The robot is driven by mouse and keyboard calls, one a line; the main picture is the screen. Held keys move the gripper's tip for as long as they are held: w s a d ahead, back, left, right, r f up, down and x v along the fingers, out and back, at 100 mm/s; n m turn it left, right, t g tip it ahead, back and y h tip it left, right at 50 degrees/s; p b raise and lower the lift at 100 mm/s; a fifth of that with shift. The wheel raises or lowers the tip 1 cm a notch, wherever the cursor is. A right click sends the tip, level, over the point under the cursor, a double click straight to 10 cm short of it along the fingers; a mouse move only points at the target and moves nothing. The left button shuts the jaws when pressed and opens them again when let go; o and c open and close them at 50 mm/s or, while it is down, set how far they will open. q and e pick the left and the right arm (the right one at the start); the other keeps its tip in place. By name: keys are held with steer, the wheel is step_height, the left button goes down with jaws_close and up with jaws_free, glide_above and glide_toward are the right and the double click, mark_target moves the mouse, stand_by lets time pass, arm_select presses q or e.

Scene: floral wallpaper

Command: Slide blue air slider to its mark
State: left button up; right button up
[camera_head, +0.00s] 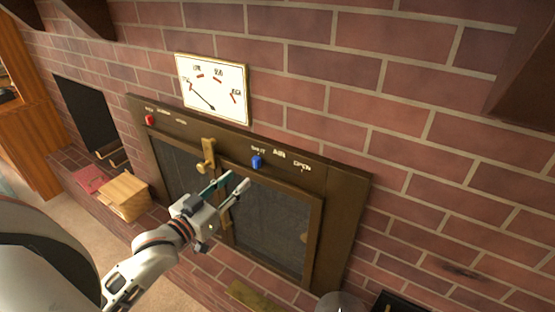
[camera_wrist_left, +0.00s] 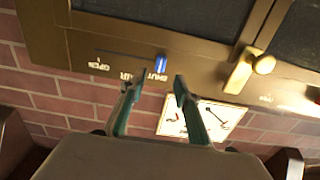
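The blue air slider (camera_head: 257,161) sits on the brown metal strip above the stove doors, at the SHUT end of the lettering SHUT, AIR, OPEN. The OPEN label (camera_head: 302,166) is to its right, with a small tick by it. In the left wrist view, the picture is upside down: the blue slider (camera_wrist_left: 161,63) is at the SHUT end of a thin slot, and OPEN (camera_wrist_left: 98,66) is to the left. My left gripper (camera_head: 237,181) is open and empty, just below and left of the slider. Its green-padded fingertips (camera_wrist_left: 155,84) are apart, not touching the slider.
A brass latch (camera_head: 207,157) stands out left of the slider. A red slider (camera_head: 149,119) is at the strip's left end. A white dial plate (camera_head: 212,88) hangs above. A wooden box (camera_head: 124,195) stands on the hearth. The strip right of the blue slider is clear.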

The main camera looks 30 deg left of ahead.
mark_target(254, 164)
arm_select(q)
steer(key=shift+w+d+r, duration=0.1)
steer(key=shift+w+d, duration=0.05)
steer(key=shift+w, duration=1.75)
steer(key=shift+w+d+r, duration=0.1)
steer(key=shift+w, duration=1.8)
jaws_close()
